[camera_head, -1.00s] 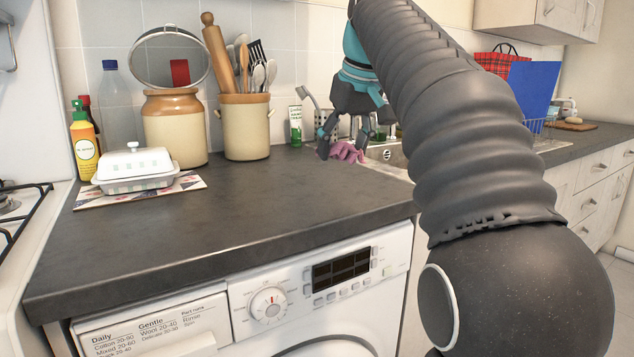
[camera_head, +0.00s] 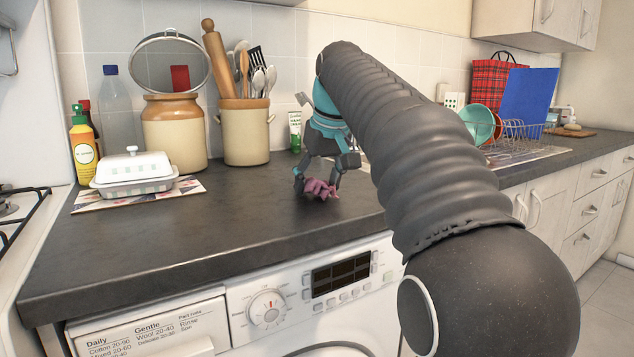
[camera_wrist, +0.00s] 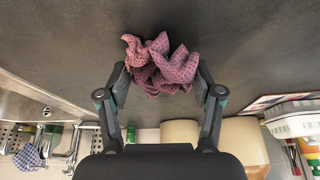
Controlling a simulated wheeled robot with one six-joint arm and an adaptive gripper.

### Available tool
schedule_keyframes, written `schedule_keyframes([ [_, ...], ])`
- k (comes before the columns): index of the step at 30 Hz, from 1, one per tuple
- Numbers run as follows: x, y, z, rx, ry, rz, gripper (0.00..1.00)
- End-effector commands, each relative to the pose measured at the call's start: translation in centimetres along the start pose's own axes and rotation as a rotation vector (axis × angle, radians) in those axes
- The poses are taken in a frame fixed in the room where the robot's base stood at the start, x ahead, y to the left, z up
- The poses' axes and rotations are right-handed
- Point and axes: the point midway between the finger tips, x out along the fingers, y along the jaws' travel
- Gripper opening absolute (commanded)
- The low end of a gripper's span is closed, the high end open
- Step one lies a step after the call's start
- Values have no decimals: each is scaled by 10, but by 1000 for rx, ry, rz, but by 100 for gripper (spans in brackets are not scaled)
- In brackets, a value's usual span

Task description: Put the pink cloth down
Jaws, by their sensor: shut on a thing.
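The pink cloth (camera_head: 316,189) is crumpled and hangs between the fingertips of my gripper (camera_head: 317,178), over the dark counter (camera_head: 230,213). In the wrist view the cloth (camera_wrist: 163,65) bunches between the two fingers of my gripper (camera_wrist: 160,82), with the grey counter surface behind it. My gripper is shut on the cloth and points down. The cloth is at or just above the counter; I cannot tell whether it touches. My arm hides part of the counter and the sink behind it.
A dish rack (camera_head: 515,145) is at the right. The counter's front left is bare, above a washing machine (camera_head: 310,290).

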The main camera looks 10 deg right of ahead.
Motion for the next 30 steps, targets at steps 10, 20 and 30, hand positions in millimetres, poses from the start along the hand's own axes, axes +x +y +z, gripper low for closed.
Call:
schedule_keyframes([
  [10, 2, 0, 1, 0, 0, 0, 91],
  [20, 3, 0, 1, 0, -1, 0, 91],
  [30, -37, 0, -1, 0, 3, 1, 91],
])
